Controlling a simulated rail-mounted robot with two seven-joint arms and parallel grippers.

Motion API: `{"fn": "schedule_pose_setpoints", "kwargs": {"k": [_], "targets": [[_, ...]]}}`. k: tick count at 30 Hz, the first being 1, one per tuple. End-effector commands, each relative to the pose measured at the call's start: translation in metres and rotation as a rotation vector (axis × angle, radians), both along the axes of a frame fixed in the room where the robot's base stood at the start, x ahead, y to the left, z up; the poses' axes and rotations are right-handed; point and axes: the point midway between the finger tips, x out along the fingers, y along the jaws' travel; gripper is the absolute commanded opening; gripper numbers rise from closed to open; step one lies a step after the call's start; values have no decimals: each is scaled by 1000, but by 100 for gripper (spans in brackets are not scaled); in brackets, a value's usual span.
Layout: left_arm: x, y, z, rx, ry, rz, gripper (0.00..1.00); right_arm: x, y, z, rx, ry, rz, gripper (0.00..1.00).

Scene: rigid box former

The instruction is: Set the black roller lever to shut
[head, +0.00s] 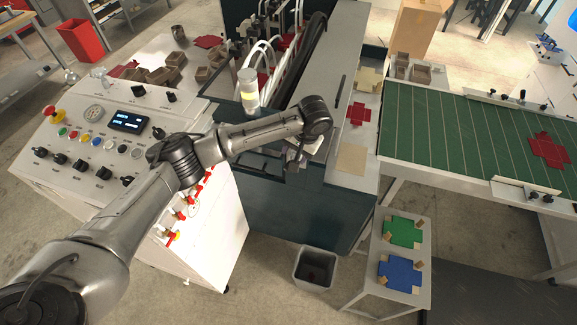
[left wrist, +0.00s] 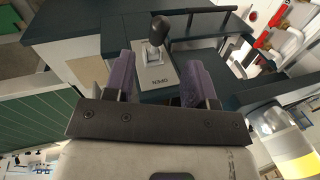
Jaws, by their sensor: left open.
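In the left wrist view, the black roller lever (left wrist: 157,32) stands on a pale plate (left wrist: 156,72) on the dark machine top. The plate carries the word OPEN, upside down in this view, on the side nearer my gripper. My left gripper (left wrist: 157,64) is open, with its two purple fingers apart and nothing between them. The lever shows beyond the fingertips, in line with the gap and apart from them. In the head view my left gripper (head: 299,150) is over the machine's front edge, partly hidden by my arm. The lever cannot be made out there. My right gripper is not in view.
A white control panel (head: 90,150) with knobs and red-handled valves stands at left. A green conveyor (head: 450,125) is at right. A grey bin (head: 315,268) stands on the floor in front.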

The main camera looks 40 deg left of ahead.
Motion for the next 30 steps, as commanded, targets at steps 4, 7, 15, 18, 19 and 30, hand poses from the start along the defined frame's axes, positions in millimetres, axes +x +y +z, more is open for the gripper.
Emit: {"fn": "schedule_pose_setpoints", "kwargs": {"k": [4, 7, 15, 18, 19, 30], "targets": [[-3, 8, -27, 1, 4, 0, 51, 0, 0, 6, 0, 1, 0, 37], [-4, 12, -44, 0, 4, -1, 51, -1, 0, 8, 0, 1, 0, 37], [-6, 20, -76, 1, 2, -2, 51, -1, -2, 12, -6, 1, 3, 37], [-6, 22, -82, 1, 1, -2, 51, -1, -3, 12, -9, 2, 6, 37], [-6, 22, -83, 1, 1, -2, 51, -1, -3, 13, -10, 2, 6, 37], [-6, 23, -87, 0, 0, -3, 51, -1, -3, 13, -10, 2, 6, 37]]}}
